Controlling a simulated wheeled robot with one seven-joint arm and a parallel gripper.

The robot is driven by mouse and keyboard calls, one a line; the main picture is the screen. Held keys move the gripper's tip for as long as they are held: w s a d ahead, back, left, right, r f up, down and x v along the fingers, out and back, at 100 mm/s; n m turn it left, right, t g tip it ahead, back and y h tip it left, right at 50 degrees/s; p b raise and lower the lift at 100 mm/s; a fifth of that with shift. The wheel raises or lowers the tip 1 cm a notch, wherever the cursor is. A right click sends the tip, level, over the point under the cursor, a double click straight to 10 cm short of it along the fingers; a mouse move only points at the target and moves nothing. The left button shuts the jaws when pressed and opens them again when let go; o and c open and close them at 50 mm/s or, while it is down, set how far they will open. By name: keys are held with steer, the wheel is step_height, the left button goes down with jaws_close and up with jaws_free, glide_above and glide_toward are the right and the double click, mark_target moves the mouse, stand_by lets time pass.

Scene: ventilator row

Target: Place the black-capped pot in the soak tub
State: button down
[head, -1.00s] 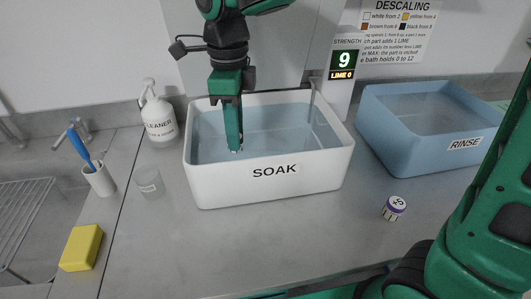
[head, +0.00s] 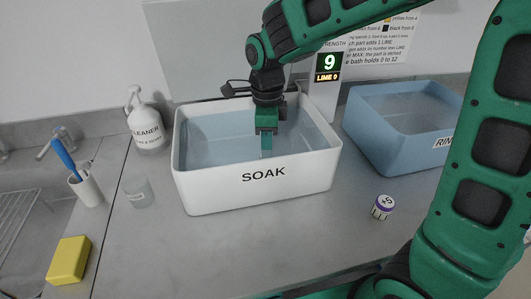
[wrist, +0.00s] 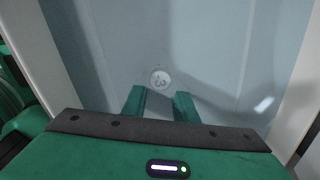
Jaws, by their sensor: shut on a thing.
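The soak tub (head: 259,191) is white, marked SOAK, and holds bluish water. My gripper (head: 266,150) points straight down inside it, near the middle, with its fingertips at or below the water surface. In the wrist view my gripper (wrist: 159,95) shows two green fingers with a gap between them. A small round pale piece (wrist: 160,79), with a dark figure like a 3, shows at the fingertips, and the jaws are shut on it. No black cap can be made out in either view, so I cannot tell if this piece is the pot.
A purple-banded pot (head: 383,207) marked +5 stands on the counter right of the tub. The blue rinse tub (head: 398,155) is behind it. A cleaner bottle (head: 147,128), clear beaker (head: 138,193), brush cup (head: 87,190) and yellow sponge (head: 69,260) stand left. The display (head: 328,64) reads 9, LIME 0.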

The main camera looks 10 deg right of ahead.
steer(key=shift+f, duration=0.5)
steer(key=c, duration=1.4)
jaws_free()
steer(key=shift+f, duration=0.1)
steer(key=shift+c, duration=0.2)
step_height(320, 180, up, 12)
